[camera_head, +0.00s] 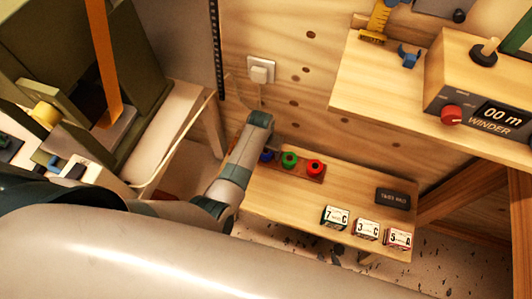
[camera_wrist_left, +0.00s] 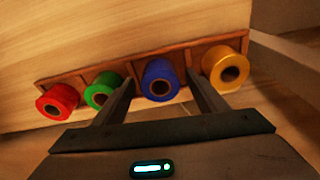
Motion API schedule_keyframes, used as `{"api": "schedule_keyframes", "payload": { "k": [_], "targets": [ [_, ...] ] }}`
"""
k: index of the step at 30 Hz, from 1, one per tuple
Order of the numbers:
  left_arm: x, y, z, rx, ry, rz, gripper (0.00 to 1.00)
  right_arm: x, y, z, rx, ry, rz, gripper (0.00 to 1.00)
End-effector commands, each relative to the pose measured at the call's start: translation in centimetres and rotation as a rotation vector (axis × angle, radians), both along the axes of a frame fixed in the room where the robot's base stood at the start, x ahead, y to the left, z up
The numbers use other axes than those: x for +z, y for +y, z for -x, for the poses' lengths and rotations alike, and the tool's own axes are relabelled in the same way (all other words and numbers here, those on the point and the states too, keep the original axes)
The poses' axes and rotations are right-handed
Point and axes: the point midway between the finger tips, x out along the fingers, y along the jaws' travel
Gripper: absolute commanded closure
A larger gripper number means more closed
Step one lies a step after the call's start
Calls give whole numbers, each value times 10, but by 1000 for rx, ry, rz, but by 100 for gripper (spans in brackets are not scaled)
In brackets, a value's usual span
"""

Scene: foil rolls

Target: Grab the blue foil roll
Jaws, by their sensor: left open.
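The blue foil roll (camera_wrist_left: 160,78) sits in a wooden rack, between the green and yellow rolls in the left wrist view. In the head view the blue roll (camera_head: 266,156) is partly hidden beside my left arm. My left gripper (camera_wrist_left: 159,90) is open, with one finger on either side of the blue roll in the wrist view. Its jaws look empty, and I cannot tell whether the fingers touch the roll. In the head view my left arm hides the fingers. My right gripper is not in view.
The rack (camera_wrist_left: 125,66) also holds red (camera_wrist_left: 58,101), green (camera_wrist_left: 103,90) and yellow (camera_wrist_left: 226,69) rolls close by. Labelled blocks (camera_head: 367,229) and a dark box (camera_head: 392,198) stand on the bench (camera_head: 290,205). A shelf with a winder (camera_head: 495,115) overhangs at upper right.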

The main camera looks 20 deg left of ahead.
Motion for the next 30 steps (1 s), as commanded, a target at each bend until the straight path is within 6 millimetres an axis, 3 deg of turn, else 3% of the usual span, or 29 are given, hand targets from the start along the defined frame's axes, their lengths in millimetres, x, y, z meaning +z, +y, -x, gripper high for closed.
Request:
{"api": "schedule_keyframes", "payload": {
  "k": [13, 19, 30],
  "targets": [
    [0, 0, 0, 0, 0, 0, 34, 1, 2, -1, -1, -1, -2, 69],
    [0, 0, 0, 0, 0, 0, 80, 0, 2, -1, 0, 1, -3, 69],
    [1, 0, 0, 0, -1, 0, 81, 1, 2, 0, 0, 2, -1, 69]
  ]
}}
